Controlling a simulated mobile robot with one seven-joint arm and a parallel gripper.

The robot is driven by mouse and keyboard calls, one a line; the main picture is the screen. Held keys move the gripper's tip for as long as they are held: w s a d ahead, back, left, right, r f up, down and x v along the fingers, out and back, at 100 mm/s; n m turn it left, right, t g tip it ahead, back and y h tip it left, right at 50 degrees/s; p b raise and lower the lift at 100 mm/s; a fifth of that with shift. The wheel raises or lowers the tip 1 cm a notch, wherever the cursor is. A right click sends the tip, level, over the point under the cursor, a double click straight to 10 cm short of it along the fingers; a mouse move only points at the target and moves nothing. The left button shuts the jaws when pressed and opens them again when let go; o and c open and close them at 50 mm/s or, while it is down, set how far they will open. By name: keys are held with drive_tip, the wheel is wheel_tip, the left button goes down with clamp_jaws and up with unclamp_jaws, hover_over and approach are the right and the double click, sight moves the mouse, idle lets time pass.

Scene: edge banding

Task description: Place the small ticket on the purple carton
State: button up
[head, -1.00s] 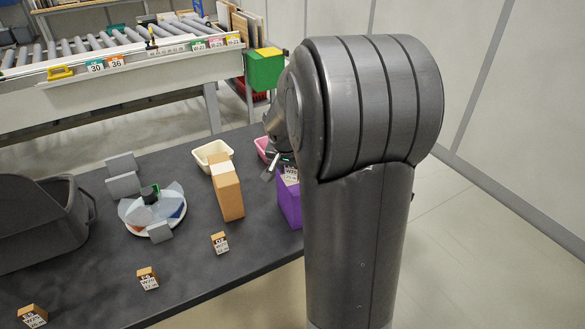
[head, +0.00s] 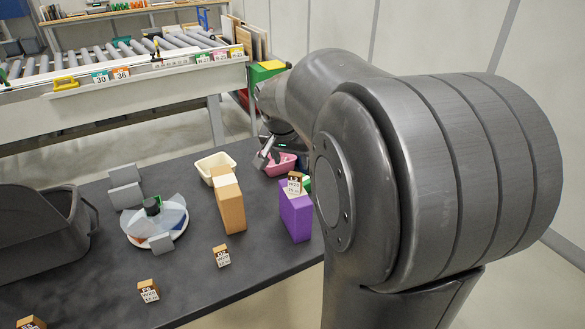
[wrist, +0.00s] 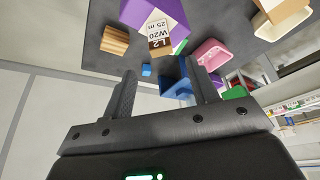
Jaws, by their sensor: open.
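The small ticket (head: 295,183) is a little wooden block with a white printed label reading L2 W20. It stands upright on top of the purple carton (head: 296,218). In the wrist view the ticket (wrist: 159,38) shows at the edge of the purple carton (wrist: 152,12), beyond my fingertips and touched by neither. My gripper (head: 268,154) is behind and left of the carton in the head view, partly hidden by my arm. In the wrist view my gripper (wrist: 158,68) is open, with nothing between its fingers.
A tan carton (head: 231,207) stands left of the purple one. A cream bin (head: 215,163) and a pink bin (head: 282,167) lie behind. Several labelled blocks, such as one near the front (head: 221,256), stand on the dark table. A white round dish (head: 158,237) is at left.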

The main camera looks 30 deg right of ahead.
drive_tip(key=s+a+n+t+y, duration=0.1)
drive_tip(key=s+a+n, duration=0.3)
drive_tip(key=s+a, duration=0.3)
drive_tip(key=s+a+n+t+y, duration=0.1)
drive_tip(key=s+a+n, duration=0.4)
drive_tip(key=s, duration=0.9)
drive_tip(key=a+y, duration=0.1)
drive_tip(key=a, duration=0.2)
drive_tip(key=shift+a+r, duration=0.25)
drive_tip(key=shift+r, duration=0.15)
